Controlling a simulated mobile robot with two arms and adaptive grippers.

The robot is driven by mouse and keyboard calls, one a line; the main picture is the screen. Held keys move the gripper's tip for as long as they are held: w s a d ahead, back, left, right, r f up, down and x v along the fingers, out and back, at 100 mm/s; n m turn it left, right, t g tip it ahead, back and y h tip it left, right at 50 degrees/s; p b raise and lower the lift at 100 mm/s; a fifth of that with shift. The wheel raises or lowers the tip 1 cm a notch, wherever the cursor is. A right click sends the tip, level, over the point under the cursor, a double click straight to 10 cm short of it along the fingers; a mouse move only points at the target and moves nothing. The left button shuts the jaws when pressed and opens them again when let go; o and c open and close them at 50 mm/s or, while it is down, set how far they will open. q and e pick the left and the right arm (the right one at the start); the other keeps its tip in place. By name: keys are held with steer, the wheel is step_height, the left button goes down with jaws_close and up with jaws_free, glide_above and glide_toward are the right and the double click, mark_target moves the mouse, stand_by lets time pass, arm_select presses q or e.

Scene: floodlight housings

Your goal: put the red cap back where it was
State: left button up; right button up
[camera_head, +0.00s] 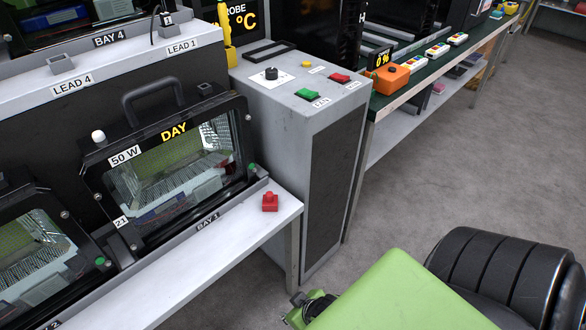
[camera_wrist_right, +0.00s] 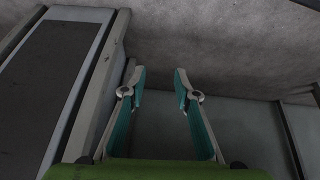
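The red cap (camera_head: 270,201), a small square block with a knob on top, stands on the white shelf (camera_head: 185,268) near its right end. Behind it is the floodlight housing (camera_head: 170,165) at BAY 1, marked 50 W and DAY, with a black handle and a white knob (camera_head: 98,136) at its upper left corner. My right gripper (camera_head: 301,304) is low in the head view, in front of and below the shelf end, apart from the cap. In the right wrist view its two fingers (camera_wrist_right: 160,78) are spread with nothing between them. My left gripper is not in view.
A grey control cabinet (camera_head: 300,100) with a black dial and red and green buttons stands right of the shelf. A second housing (camera_head: 38,250) is at lower left. A green-topped bench (camera_head: 440,62) with an orange box (camera_head: 390,78) runs behind.

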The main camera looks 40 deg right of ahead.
steer(key=s+a+f+g, duration=0.2)
steer(key=s+a, duration=0.1)
steer(key=s, duration=0.1)
steer(key=shift+s+a+f+n+g, duration=0.2)
steer(key=shift+a+n+g, duration=0.05)
steer(key=shift+n+g, duration=0.15)
